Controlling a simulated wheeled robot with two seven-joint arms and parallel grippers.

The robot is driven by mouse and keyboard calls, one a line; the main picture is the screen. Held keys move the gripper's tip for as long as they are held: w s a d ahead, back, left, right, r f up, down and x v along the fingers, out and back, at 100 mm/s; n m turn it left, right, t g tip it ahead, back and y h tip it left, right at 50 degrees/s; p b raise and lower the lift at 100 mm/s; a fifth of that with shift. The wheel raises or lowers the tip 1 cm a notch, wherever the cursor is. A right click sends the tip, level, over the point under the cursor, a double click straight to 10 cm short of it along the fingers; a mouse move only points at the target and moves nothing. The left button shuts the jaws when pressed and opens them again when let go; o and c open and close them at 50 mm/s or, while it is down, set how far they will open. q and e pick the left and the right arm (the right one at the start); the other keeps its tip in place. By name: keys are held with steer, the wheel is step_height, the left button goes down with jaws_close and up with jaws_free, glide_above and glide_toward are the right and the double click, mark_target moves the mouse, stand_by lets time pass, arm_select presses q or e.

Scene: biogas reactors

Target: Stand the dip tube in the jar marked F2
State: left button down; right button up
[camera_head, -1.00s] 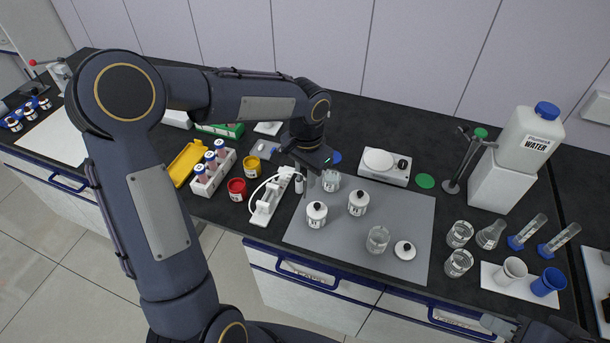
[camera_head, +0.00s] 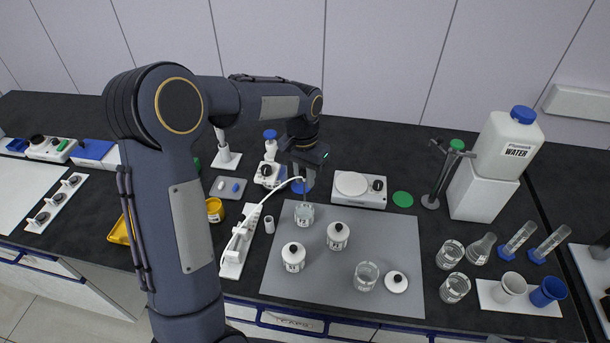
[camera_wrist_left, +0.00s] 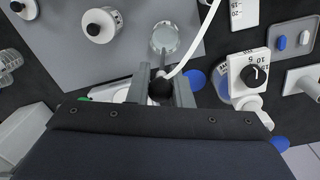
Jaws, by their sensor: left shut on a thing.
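My left gripper (camera_head: 305,172) is shut on the dip tube, above the back left of the grey mat (camera_head: 400,235). In the left wrist view, the fingers (camera_wrist_left: 161,92) close around the tube's black head (camera_wrist_left: 160,88), and a white hose (camera_wrist_left: 185,58) curves away from it. The thin dip tube (camera_wrist_left: 161,60) points toward an open glass jar (camera_wrist_left: 164,40). In the head view this jar (camera_head: 304,214) stands below the gripper, with a mark that looks like F2. The tube's lower end is at or just above the jar's mouth; I cannot tell whether it is inside.
Two lidded jars (camera_head: 337,236) (camera_head: 293,257) stand close by on the mat. An open glass jar (camera_head: 366,275) and a loose white lid (camera_head: 396,282) lie toward the front.

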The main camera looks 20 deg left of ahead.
arm_select(q)
steer(key=shift+f+b, duration=2.75)
steer(key=shift+f, duration=1.45)
steer(key=c, duration=0.7)
jaws_free()
steer(key=shift+c, duration=0.2)
steer(key=shift+r, duration=0.15)
step_height(320, 180, up, 7)
steer(key=p, duration=0.5)
